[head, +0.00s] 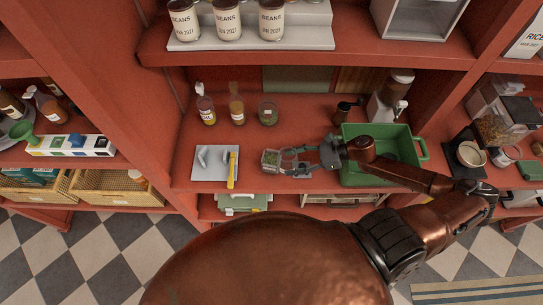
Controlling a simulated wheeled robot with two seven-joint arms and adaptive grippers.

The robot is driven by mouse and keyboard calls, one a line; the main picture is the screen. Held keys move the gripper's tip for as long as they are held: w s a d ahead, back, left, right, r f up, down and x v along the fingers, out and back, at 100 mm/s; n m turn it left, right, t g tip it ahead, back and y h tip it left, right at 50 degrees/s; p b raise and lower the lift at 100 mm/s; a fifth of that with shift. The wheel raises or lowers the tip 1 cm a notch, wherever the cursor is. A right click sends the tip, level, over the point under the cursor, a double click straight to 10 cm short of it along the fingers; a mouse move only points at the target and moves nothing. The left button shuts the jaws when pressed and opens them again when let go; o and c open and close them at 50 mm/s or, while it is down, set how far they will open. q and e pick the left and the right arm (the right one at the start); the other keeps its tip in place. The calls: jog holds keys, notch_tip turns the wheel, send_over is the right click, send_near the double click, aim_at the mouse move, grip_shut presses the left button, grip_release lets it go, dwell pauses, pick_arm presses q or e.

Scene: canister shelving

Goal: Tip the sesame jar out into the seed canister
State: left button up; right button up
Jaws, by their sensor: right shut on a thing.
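My right gripper (311,160) reaches in from the right, low over the middle shelf, and is shut on a small clear jar (290,155). The jar looks tilted on its side, toward the left. Just left of it is a clear boxy canister (270,160) with greenish contents. The jar and the canister overlap in the view, so I cannot tell whether they touch. The jar's contents and label are too small to make out. My left gripper is not in view.
A green bin (408,138) stands right of the gripper, under my arm. A grey plate with a yellow-handled tool (232,171) lies at left. Bottles (237,110) and a round jar (268,113) stand behind. Bean jars (228,20) fill the shelf above. The front shelf edge is close.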

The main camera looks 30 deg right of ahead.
jog(key=shift+s+d+r+p, duration=0.2)
jog(key=shift+s+r+p, duration=0.5)
jog(key=shift+s+p, duration=0.1)
jog(key=shift+s+d+r+p, duration=0.2)
jog(key=shift+s+r+p, duration=0.5)
jog(key=shift+s+r, duration=0.1)
jog(key=shift+s+d+r+p, duration=0.2)
jog(key=shift+s+r+p, duration=0.45)
jog(key=shift+s+p, duration=0.15)
